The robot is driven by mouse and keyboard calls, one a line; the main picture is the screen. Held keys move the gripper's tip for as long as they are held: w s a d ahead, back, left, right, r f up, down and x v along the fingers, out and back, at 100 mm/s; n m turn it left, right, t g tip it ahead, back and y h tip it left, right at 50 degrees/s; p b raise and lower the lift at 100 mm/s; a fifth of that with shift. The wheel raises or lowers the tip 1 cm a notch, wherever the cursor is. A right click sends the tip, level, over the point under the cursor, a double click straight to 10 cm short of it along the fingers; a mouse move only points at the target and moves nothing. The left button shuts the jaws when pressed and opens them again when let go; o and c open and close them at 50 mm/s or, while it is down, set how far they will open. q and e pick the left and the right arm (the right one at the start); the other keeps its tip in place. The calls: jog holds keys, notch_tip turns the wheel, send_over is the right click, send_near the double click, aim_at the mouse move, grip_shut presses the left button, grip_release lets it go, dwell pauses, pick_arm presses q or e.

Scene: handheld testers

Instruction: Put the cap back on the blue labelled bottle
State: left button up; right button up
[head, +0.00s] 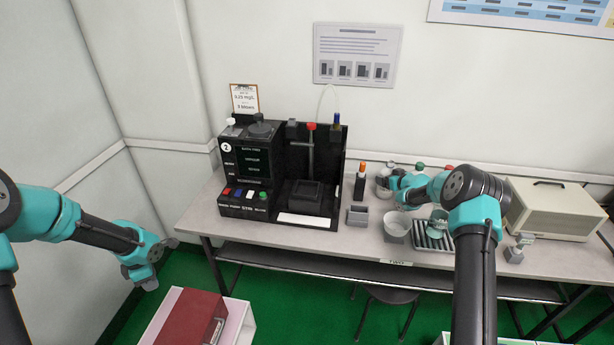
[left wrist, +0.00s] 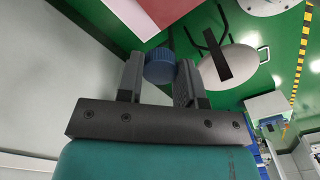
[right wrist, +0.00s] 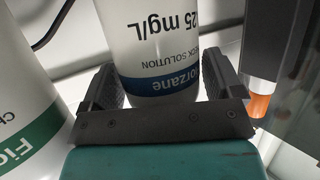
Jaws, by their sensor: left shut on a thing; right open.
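My left gripper (head: 162,264) hangs out over the floor, left of and in front of the table. In the left wrist view its fingers (left wrist: 159,80) are shut on a ribbed blue cap (left wrist: 160,64). In the right wrist view a white bottle with a blue label band (right wrist: 160,50) stands between the fingers of my right gripper (right wrist: 160,88), which is open. I cannot tell whether a finger touches it. The bottle's mouth is out of that view. In the head view the right gripper (head: 394,184) is at the bottle, which it partly hides.
A green-labelled bottle (right wrist: 28,125) stands close beside the right gripper. An orange-banded dark tester (head: 360,182) stands on its other side. A white cup (head: 397,226) and a ribbed tray (head: 432,243) are in front. A black station (head: 310,195) fills the table's left part.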

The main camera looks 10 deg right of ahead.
jog(key=shift+w+f, duration=0.15)
jog(key=shift+w, duration=0.2)
jog(key=c, duration=0.9)
